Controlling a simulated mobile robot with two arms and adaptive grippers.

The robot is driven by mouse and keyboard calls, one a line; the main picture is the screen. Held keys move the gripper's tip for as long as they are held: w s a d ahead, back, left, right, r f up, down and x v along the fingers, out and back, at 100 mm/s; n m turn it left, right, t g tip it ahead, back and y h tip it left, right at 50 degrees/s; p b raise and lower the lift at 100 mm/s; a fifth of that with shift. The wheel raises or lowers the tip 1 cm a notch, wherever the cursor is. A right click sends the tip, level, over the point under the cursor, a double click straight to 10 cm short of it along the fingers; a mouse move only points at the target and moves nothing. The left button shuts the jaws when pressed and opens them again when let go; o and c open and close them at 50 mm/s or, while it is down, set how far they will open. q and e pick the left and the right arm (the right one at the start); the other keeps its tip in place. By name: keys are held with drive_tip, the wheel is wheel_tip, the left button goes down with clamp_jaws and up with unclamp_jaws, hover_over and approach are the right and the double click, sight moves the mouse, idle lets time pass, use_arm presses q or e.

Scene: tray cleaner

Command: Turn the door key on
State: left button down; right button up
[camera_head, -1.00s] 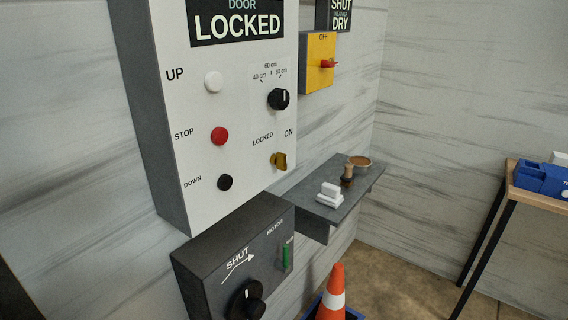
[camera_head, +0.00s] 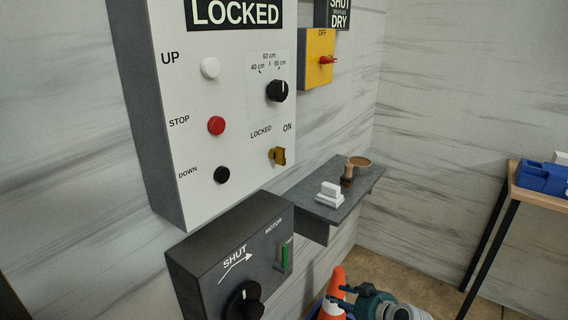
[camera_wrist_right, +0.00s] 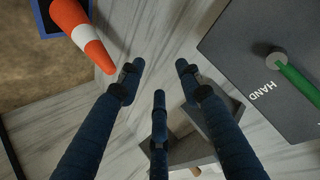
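The brass door key (camera_head: 278,156) sits in the lower right of the white control panel (camera_head: 215,150), below and between the words LOCKED and ON. Its exact angle is hard to tell. My right gripper (camera_head: 341,294) is low in the head view, below and to the right of the key and in front of the cone. In the right wrist view its fingers (camera_wrist_right: 159,78) are spread apart with nothing between them. The key cannot be made out in the wrist view. My left gripper is not in view.
A dark motor box (camera_head: 235,250) with a black knob and green lever juts out below the panel. A grey shelf (camera_head: 310,203) holds a white object and a wooden-handled tool. A yellow switch box (camera_head: 316,72) is on the wall. An orange cone (camera_head: 334,282) stands below.

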drive_tip(key=w+a+r+n+t+y+b, duration=0.1)
drive_tip(key=w+a+r+y, duration=0.1)
drive_tip(key=r, duration=0.8)
drive_tip(key=w+a+r+n+t+y, duration=0.1)
drive_tip(key=w+a+r+n, duration=0.15)
drive_tip(key=r, duration=0.75)
drive_tip(key=n+y, duration=0.3)
drive_tip(key=y, duration=0.1)
approach(284, 165)
drive_tip(key=w+d+f, duration=0.3)
drive_tip(key=w+f, duration=0.3)
drive_tip(key=f, duration=0.2)
drive_tip(key=s+a+r+n+y, duration=0.2)
drive_tip(key=s+r+n, duration=0.15)
drive_tip(key=r, duration=0.55)
drive_tip(key=shift+m+g, duration=0.3)
drive_tip(key=shift+g, duration=0.1)
drive_tip(key=p+x, duration=0.2)
drive_tip(key=x, duration=0.7)
drive_tip(key=shift+s+a, duration=0.15)
drive_tip(key=shift+a, duration=0.4)
drive_tip(key=shift+c, duration=0.3)
clamp_jaws()
